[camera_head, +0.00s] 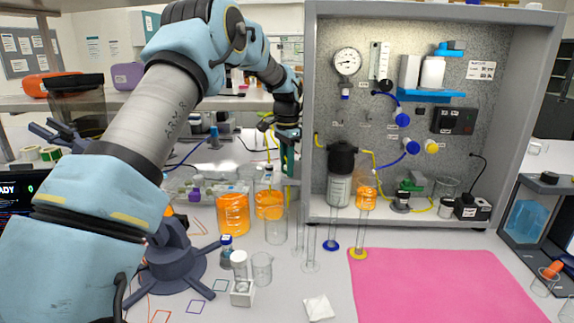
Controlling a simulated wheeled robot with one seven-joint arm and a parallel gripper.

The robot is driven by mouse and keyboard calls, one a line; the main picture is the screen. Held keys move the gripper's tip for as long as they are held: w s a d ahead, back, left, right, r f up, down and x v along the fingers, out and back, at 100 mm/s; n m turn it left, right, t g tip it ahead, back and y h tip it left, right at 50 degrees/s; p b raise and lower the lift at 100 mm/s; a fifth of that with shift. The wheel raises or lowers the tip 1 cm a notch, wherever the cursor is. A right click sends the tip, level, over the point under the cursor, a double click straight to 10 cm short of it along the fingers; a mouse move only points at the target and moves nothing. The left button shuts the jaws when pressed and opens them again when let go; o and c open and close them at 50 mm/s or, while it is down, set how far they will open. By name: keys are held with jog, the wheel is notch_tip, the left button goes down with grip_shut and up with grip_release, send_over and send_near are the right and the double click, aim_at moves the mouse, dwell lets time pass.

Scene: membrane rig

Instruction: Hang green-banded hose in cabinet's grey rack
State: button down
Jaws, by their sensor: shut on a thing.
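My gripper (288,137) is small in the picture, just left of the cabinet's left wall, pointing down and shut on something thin. A green part shows just below the jaws, which I take for the green-banded hose (289,160). Thin yellow tubing (268,142) runs beside it on the left. Whether that tubing is part of the held hose I cannot tell. The open-front cabinet (309,190) stands right of the gripper. I cannot make out its grey rack for certain.
Beakers of orange liquid (233,214), an empty beaker (276,230) and glass cylinders (310,250) stand below the gripper. Inside the cabinet are a black-capped vessel (340,185), a gauge (347,62) and a blue shelf (432,95). The pink mat (440,285) is clear.

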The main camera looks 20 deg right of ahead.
jog(key=shift+f, duration=0.15)
dwell(0.6)
jog(key=c, duration=0.6)
grip_release()
jog(key=shift+o, duration=0.2)
notch_tip(320, 180, up, 11)
jog(key=b, duration=0.3)
jog(key=shift+f, duration=0.15)
